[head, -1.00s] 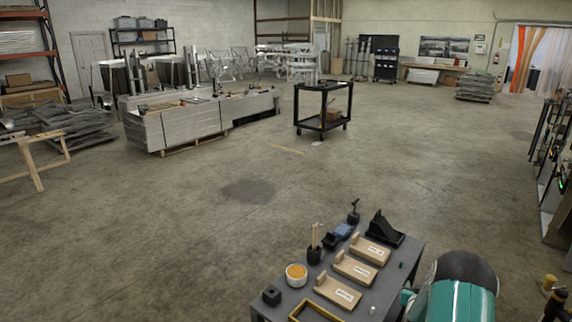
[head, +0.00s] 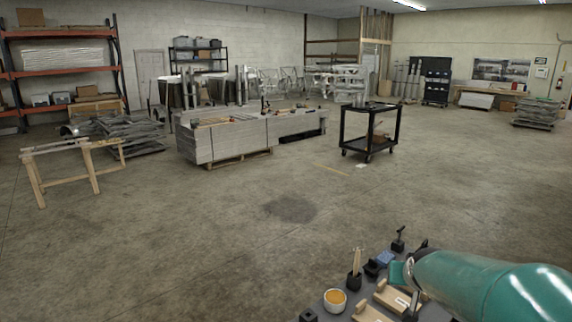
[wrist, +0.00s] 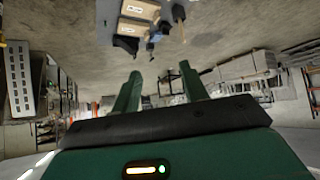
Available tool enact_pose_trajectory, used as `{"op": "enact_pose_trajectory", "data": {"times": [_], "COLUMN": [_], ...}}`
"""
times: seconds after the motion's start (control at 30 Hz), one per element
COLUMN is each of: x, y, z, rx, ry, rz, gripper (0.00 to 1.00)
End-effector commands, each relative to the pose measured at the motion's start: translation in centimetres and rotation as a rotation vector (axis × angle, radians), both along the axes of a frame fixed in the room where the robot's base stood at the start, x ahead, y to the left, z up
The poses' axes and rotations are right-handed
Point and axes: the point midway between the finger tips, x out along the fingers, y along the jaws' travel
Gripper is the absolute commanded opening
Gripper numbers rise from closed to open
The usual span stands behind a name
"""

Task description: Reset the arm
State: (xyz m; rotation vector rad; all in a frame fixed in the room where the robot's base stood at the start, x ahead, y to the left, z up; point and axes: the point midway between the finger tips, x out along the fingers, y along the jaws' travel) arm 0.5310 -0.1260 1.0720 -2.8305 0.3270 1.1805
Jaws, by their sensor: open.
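My teal arm (head: 490,280) reaches in from the right edge of the head view, over the grey work table (head: 305,317) at the bottom right. In the wrist view my gripper (wrist: 160,72) shows two green fingers standing well apart, with nothing between them. The wrist picture is upside down, so the table (wrist: 112,32) with its wooden holders (wrist: 138,9) appears at the top, beyond the fingertips and apart from them. The fingers cannot be made out clearly in the head view.
On the table are a white cup with orange contents (head: 335,298), a black holder with sticks (head: 355,278) and wooden holders (head: 392,297). A black cart (head: 370,132) and a long stack of grey panels (head: 225,140) stand farther off. The middle floor is clear.

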Motion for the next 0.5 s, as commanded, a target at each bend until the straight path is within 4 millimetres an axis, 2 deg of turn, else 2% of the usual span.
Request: {"op": "enact_pose_trajectory", "data": {"times": [0.03,0.2,0.5], "x": [-1.7,-7.7,-19.2], "y": [1.6,5.7,11.1], "z": [1.2,3.3,4.4], "rx": [0.004,0.024,0.050], "ry": [0.012,0.087,0.218], "rz": [0.019,0.075,0.172], "gripper": [0.44,0.44,0.44]}}
